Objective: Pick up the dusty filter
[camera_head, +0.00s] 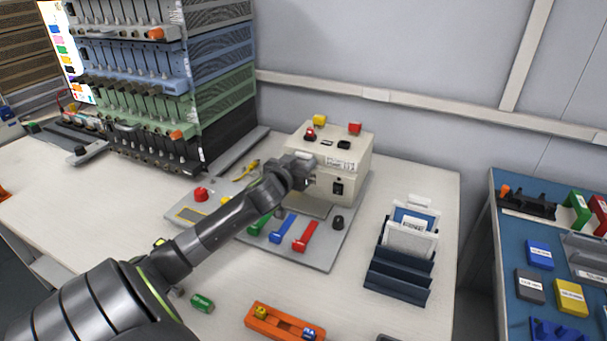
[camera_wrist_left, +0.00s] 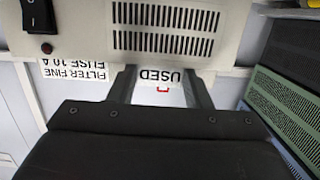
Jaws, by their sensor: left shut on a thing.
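The dusty filter is the pale piece marked "USED" (camera_wrist_left: 160,90) in the left wrist view, with its lettering upside down. My left gripper (camera_wrist_left: 160,97) is shut on it, one finger at each side. It is at the edge of the cream box's vented face, and I cannot tell how much of it is inside the box. In the head view my left gripper (camera_head: 306,172) is at the front of the cream box (camera_head: 345,155), which has a black switch and a "FILTER FINE FUSE 10 A" label. The gripper mostly hides the filter there. My right gripper is not in view.
A dark rack (camera_head: 398,277) holding white-framed panels (camera_head: 408,240) stands right of the box. Red and blue levers (camera_head: 306,236) are on the grey base plate (camera_head: 325,258). An orange tray (camera_head: 283,324) lies in front. A tall stack of cell racks (camera_head: 222,75) rises at left.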

